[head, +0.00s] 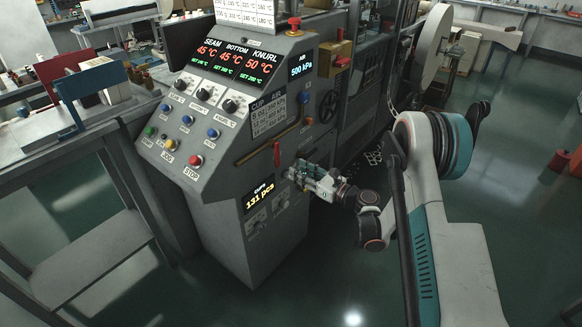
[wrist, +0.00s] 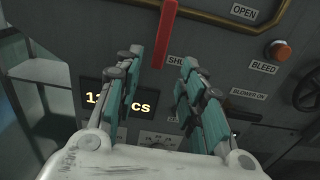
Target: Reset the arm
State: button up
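My gripper (head: 305,176) is in front of the side face of the grey control cabinet (head: 215,160), just below a red lever handle (head: 277,153). In the wrist view the two teal-padded fingers of my gripper (wrist: 158,92) are spread apart with nothing between them. The red lever also shows in the wrist view (wrist: 166,35), hanging down near a SHUT label, and its lower end lies beyond the left fingertip. I cannot tell whether a finger touches the lever.
A yellow cup counter display (head: 260,195) reads 131 pcs. A brass pipe (head: 262,148), a bleed knob (wrist: 278,50) and a black handwheel (head: 328,106) are on the panel. A grey workbench (head: 60,130) stands left. Green floor (head: 520,190) is open at right.

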jog(key=shift+s+d, duration=0.35)
jog(key=shift+d, duration=0.05)
jog(key=shift+r, duration=0.1)
jog(key=s+d+r+n+g+h, duration=0.25)
jog(key=s+r+n, duration=0.4)
jog(key=r, duration=0.35)
jog(key=s+d+r+n+g+h, duration=0.1)
jog(key=s+r+n+h, duration=0.35)
jog(key=r+n, duration=0.4)
jog(key=s+d+r+n+h, duration=0.1)
jog(key=s+d+n+h, duration=0.2)
jog(key=s, duration=1.1)
jog(key=s+d+r+n+h, duration=0.2)
jog(key=s+d+n+h, duration=0.2)
jog(key=s, duration=1)
jog(key=d+n, duration=0.3)
jog(key=d, duration=0.2)
jog(key=shift+s+d+n, duration=0.35)
jog(key=shift+d+n, duration=0.05)
